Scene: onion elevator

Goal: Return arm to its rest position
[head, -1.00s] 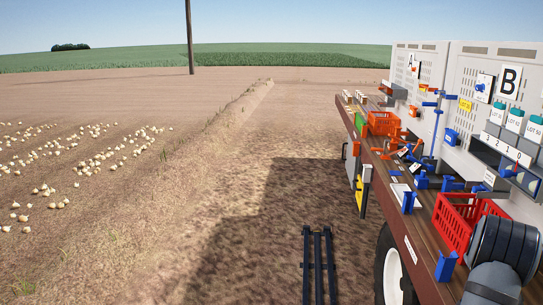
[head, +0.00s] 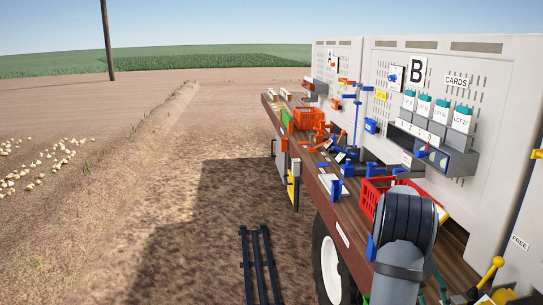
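Part of my arm (head: 406,222), a thick dark ribbed joint with a grey link below it, stands at the lower right in the head view. It rises in front of the wooden bench (head: 333,208) and covers part of a red crate (head: 369,199). My gripper cannot be made out in this view, so whether it is open or holds anything does not show.
A panel marked B (head: 417,69) stands behind the bench, with teal-topped lot containers (head: 441,111) in a grey holder. Blue fixtures (head: 347,168) and an orange crate (head: 309,118) line the bench. A yellow-knobbed lever (head: 497,263) is at lower right. Open soil lies left.

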